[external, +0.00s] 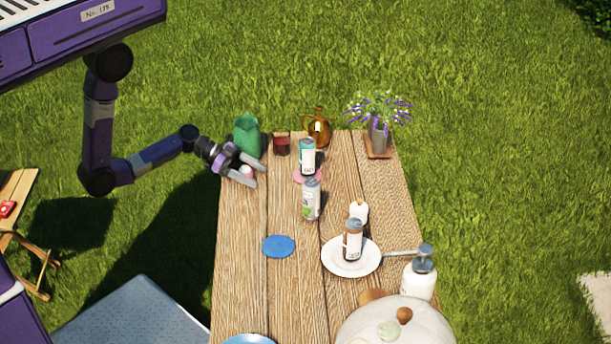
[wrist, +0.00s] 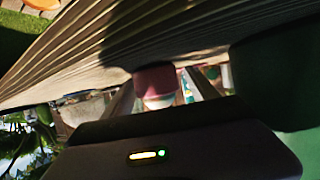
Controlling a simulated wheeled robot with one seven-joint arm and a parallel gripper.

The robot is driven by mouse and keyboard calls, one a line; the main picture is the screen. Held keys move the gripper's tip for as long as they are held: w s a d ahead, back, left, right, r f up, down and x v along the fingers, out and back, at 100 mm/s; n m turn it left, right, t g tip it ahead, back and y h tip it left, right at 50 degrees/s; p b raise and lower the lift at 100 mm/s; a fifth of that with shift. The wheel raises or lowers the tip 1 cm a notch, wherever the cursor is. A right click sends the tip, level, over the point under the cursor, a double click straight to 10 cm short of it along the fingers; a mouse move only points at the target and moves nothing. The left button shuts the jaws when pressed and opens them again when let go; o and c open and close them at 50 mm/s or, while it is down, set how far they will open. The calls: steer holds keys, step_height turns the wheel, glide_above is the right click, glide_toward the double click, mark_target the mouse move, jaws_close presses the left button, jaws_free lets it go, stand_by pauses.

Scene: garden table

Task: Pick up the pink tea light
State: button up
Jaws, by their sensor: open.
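The pink tea light (external: 247,171) is near the left edge of the wooden table, in front of the green vase (external: 246,136). In the external view it is small and partly hidden by my gripper (external: 260,175). In the wrist view the tea light (wrist: 154,82) shows as a pink body with a pale part, between my two fingers (wrist: 160,92). My gripper is open, with a finger on either side of the tea light. I cannot tell whether either finger touches it.
The green vase also looms at the right of the wrist view (wrist: 275,85). A dark red glass (external: 281,144), an amber jug (external: 318,128) and cans (external: 311,200) stand nearby. A blue coaster (external: 278,246) lies nearer the front. The table's left strip (external: 240,225) is clear.

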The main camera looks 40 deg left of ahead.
steer(key=c, duration=1.4)
steer(key=shift+c, duration=0.2)
steer(key=shift+r, duration=0.1)
